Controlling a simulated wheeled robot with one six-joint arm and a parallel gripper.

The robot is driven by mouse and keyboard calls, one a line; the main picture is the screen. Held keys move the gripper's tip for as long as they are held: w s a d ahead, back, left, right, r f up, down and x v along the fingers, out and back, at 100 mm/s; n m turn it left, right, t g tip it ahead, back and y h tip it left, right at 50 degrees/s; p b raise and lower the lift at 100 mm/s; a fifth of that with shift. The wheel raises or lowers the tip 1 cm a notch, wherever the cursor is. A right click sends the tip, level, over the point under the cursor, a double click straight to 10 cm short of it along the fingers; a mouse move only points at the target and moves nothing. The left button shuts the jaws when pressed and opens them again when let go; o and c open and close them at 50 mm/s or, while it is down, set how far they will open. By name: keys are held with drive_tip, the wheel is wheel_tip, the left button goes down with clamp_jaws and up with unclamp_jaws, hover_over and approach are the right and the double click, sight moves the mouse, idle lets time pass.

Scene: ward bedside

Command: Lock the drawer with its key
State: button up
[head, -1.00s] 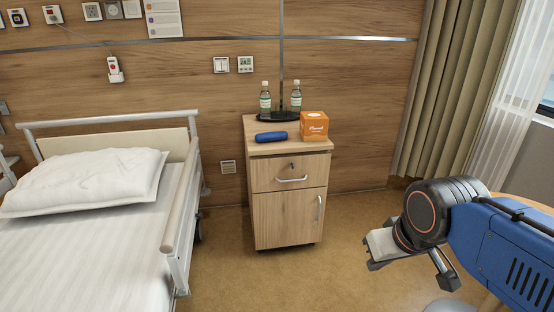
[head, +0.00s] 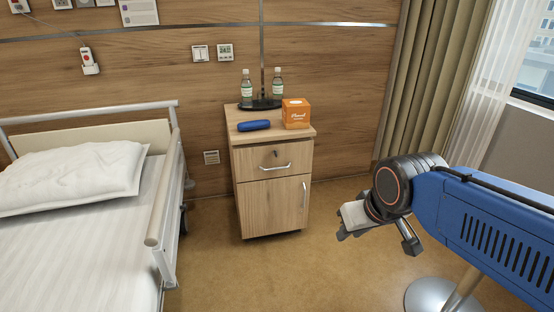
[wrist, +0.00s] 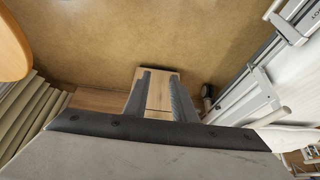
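The drawer (head: 254,164) is the upper part of a light wood bedside cabinet (head: 262,210) and looks shut. It has a curved metal handle (head: 276,168). A small dark lock with what looks like its key (head: 276,154) sits above the handle; how the key is turned is too small to tell. My gripper (head: 377,239) is open and empty, in the air to the right of the cabinet and apart from it. In the wrist view, its two fingers (wrist: 158,92) stand apart with the cabinet showing between and beyond them.
On the cabinet top are a blue case (head: 254,125), an orange box (head: 296,114) and two bottles (head: 278,84) by a dark stand (head: 260,104). A bed (head: 90,245) with a side rail (head: 164,200) stands left. A round table base (head: 432,296) is lower right. Floor before the cabinet is clear.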

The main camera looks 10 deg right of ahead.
drive_tip(key=w+a+f+t, duration=0.1)
drive_tip(key=w+f+t, duration=0.3)
drive_tip(key=w, duration=1.6)
drive_tip(key=w+a+f+t, duration=0.1)
drive_tip(key=w+f+t, duration=0.3)
drive_tip(key=w, duration=1.6)
drive_tip(key=w+a+f+t, duration=0.1)
drive_tip(key=w+f+t, duration=0.3)
drive_tip(key=w, duration=1.6)
drive_tip(key=shift+w+f+t, duration=0.2)
drive_tip(key=shift+f+t, duration=0.1)
drive_tip(key=shift+f, duration=0.45)
drive_tip(key=shift+a, duration=0.1)
drive_tip(key=shift+c, duration=0.3)
clamp_jaws()
